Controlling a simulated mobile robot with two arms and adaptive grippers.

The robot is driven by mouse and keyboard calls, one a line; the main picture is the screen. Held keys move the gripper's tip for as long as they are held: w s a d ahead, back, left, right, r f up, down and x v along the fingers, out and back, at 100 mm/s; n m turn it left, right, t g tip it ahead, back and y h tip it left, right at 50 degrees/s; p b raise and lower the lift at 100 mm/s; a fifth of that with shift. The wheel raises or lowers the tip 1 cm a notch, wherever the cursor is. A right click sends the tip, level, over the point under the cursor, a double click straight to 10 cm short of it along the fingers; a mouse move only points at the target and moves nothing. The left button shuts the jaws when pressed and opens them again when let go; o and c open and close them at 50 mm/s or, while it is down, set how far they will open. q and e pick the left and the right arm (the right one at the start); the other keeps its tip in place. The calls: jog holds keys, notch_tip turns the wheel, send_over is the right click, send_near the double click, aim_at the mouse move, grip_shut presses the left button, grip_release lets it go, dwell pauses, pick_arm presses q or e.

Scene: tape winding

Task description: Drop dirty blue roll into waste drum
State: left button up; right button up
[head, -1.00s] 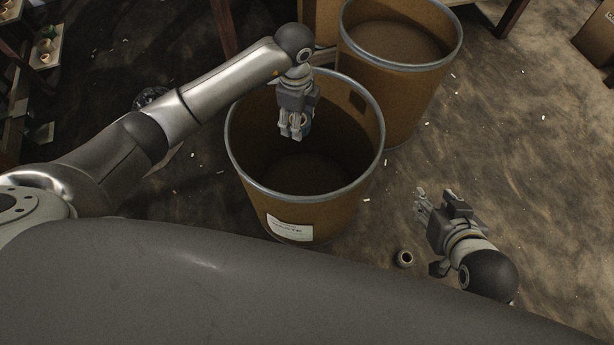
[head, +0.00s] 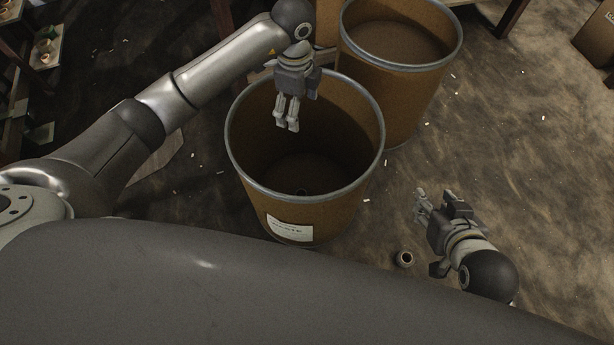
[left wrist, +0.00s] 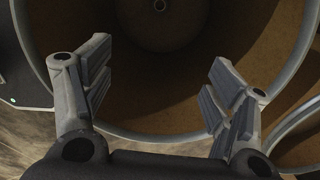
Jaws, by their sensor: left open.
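My left gripper (head: 286,127) is open and empty, raised over the near brown waste drum (head: 236,165). In the left wrist view its two fingers (left wrist: 160,90) stand wide apart above the drum's inside (left wrist: 125,105).
A second brown drum (head: 400,85) stands behind and to the right. Shelving (head: 40,60) is at the far left. The floor at the right is mostly open, with small scraps.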

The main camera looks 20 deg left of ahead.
pick_arm(q)
notch_tip(320, 180, up, 7)
dwell(0.3)
jog(key=shift+f, duration=0.1)
